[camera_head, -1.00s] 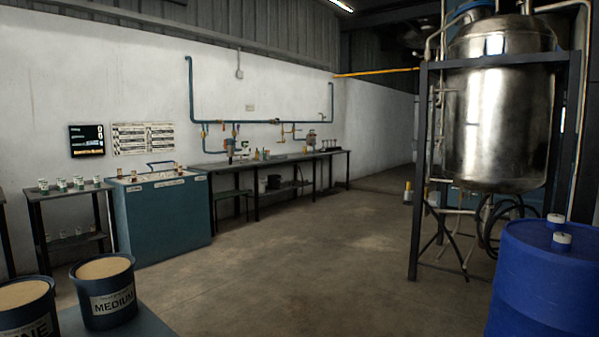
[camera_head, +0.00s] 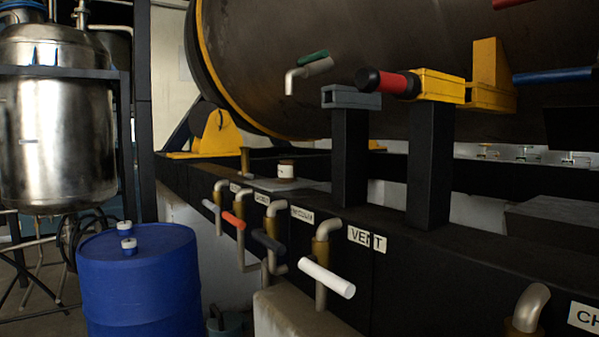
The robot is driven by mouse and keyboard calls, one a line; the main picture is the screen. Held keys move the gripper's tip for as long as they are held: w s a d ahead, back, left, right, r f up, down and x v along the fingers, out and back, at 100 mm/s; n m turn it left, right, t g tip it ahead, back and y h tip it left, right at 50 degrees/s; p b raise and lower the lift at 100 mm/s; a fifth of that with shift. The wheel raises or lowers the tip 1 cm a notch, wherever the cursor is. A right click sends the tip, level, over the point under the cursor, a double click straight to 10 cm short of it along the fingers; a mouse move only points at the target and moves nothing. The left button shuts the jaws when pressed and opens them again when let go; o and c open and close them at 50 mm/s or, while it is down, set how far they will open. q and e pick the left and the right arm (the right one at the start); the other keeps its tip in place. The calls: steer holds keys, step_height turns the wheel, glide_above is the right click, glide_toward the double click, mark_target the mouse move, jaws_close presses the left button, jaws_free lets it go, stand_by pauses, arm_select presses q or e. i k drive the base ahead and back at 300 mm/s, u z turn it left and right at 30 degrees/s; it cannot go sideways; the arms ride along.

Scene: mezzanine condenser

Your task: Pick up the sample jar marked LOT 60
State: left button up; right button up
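A small jar-like container (camera_head: 286,170) with a brown top and a pale label stands upright on a thin grey plate (camera_head: 262,184), on the ledge below the big dark drum. Its label is too small to read, so I cannot tell if it is LOT 60. No other sample jar shows clearly now. Neither of my grippers is in view.
The black beam carries several valve handles, including a white one (camera_head: 327,278) near the VENT label (camera_head: 366,238). A red-ended yellow lever (camera_head: 410,84) juts out above. A blue barrel (camera_head: 140,280) stands at left, before a steel tank (camera_head: 60,140).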

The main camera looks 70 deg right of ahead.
mark_target(288, 162)
steer(key=i, duration=2)
steer(key=z, duration=3.15)
